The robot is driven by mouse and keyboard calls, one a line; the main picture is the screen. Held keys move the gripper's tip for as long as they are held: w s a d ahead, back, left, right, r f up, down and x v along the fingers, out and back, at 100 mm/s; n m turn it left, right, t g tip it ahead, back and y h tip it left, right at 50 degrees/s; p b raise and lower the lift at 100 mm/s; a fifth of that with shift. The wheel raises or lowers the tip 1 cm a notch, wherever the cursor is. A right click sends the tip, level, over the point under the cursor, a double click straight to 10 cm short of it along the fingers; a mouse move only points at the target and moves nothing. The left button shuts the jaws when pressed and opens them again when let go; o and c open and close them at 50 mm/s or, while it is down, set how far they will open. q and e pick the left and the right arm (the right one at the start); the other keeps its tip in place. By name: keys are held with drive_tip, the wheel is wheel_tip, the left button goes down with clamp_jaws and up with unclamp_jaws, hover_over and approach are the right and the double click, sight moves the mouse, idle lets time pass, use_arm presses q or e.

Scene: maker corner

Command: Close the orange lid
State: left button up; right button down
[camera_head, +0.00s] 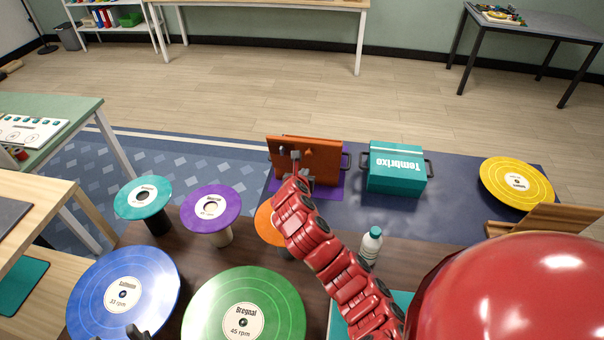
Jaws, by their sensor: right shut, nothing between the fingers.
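The orange lid (325,163) stands raised, its broad face towards me, on the dark blue table. The box it belongs to is mostly hidden behind it and my arm; a dark side handle shows at its right. My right gripper (296,156) is at the left-middle of the lid's face, shut and empty. It overlaps the lid in the picture; whether it touches I cannot tell. Dark tips of my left gripper (137,333) show at the bottom edge, over the blue record; their opening is unclear.
A purple mat (334,190) lies under the orange box. A teal box (396,170) stands to its right, a yellow record disc (515,183) farther right. A bottle (371,246) and several record-topped stands, including a purple one (211,206), are nearer me.

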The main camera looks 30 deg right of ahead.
drive_tip(key=w+d+p, duration=0.2)
drive_tip(key=w+d, duration=0.1)
drive_tip(key=w, duration=0.2)
drive_tip(key=shift+d, duration=0.3)
